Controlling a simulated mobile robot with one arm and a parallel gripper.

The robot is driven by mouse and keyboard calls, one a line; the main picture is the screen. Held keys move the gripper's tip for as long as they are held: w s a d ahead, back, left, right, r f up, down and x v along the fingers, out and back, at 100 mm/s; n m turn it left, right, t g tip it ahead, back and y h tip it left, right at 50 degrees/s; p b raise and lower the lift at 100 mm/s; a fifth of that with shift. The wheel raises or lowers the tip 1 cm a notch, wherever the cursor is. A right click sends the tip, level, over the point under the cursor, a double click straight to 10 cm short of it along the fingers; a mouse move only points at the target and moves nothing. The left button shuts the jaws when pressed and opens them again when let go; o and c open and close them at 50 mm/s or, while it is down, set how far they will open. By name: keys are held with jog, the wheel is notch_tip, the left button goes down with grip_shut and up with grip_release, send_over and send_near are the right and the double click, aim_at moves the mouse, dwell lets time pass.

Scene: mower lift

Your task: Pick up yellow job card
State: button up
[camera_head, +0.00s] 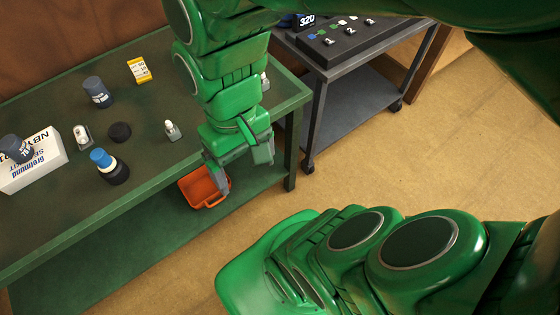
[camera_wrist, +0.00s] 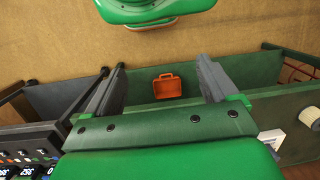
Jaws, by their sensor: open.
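The yellow job card (camera_head: 139,70) is a small yellow and white piece with dark marks. It is on the green bench top, toward the back, in the head view. I do not see it in the wrist view. My gripper (camera_head: 240,170) hangs at the bench's right front edge, well right of the card and nearer the camera. In the wrist view my gripper (camera_wrist: 160,78) shows two grey fingers spread wide with nothing between them.
The green bench (camera_head: 55,225) also bears dark jars (camera_head: 98,93), small bottles (camera_head: 172,131), a blue-capped jar (camera_head: 110,167) and a white box (camera_head: 36,163). An orange bin (camera_head: 190,190) sits below the bench top. A grey cart (camera_head: 345,100) stands right. Floor there is open.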

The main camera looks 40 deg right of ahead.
jog(key=d, duration=0.2)
jog(key=m+t+h, duration=0.1)
jog(key=m+t, duration=0.1)
jog(key=t, duration=1)
send_near(137, 65)
jog(key=s+a+r, duration=0.2)
jog(key=s, duration=0.4)
jog(key=w+f, duration=0.2)
jog(key=w+f+t+h, duration=0.1)
jog(key=w+f, duration=0.1)
jog(key=w, duration=0.1)
jog(key=w+f+t, duration=0.1)
jog(key=w, duration=0.1)
jog(key=shift+w+d+f+h, duration=0.3)
jog(key=shift+w+d+f, duration=0.1)
jog(key=shift+w+d+f+t, duration=0.1)
jog(key=shift+w+f+t, duration=0.4)
jog(key=shift+d+x, duration=0.15)
jog(key=shift+x, duration=1.8)
jog(key=shift+d+x, duration=0.15)
jog(key=shift+x, duration=1.8)
jog(key=shift+r, duration=0.25)
jog(key=c, duration=1.1)
jog(key=shift+o, duration=0.2)
